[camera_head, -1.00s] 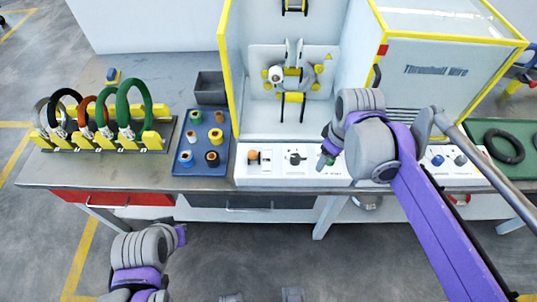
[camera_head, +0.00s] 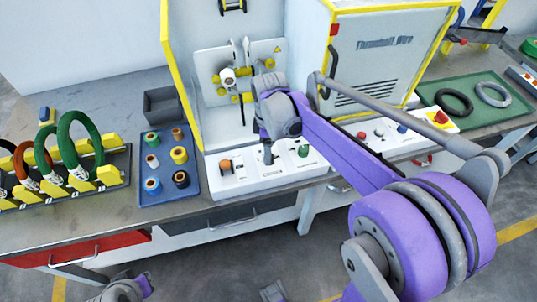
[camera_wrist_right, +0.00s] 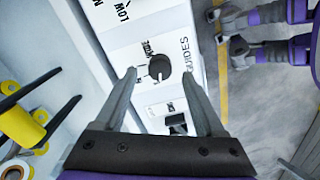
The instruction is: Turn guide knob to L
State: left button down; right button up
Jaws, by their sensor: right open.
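The guide knob (camera_wrist_right: 160,66) is a dark round knob on a white panel in the right wrist view, beside the printed word GUIDES. My right gripper (camera_wrist_right: 159,75) is open, with one fingertip on each side of the knob and gaps visible to it. I cannot tell how far above the panel the tips are, or read the knob's exact setting. In the head view my right gripper (camera_head: 268,155) points down at the white control panel (camera_head: 240,182) and hides the knob.
An orange knob (camera_head: 225,166) and a green knob (camera_head: 303,150) flank the right gripper on the panel. The yellow-edged machine (camera_head: 180,90) rises behind. A blue tray (camera_head: 165,205) with spools and a coil rack (camera_head: 115,185) stand to the left.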

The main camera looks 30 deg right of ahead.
jog(key=shift+f, duration=1.45)
grip_shut()
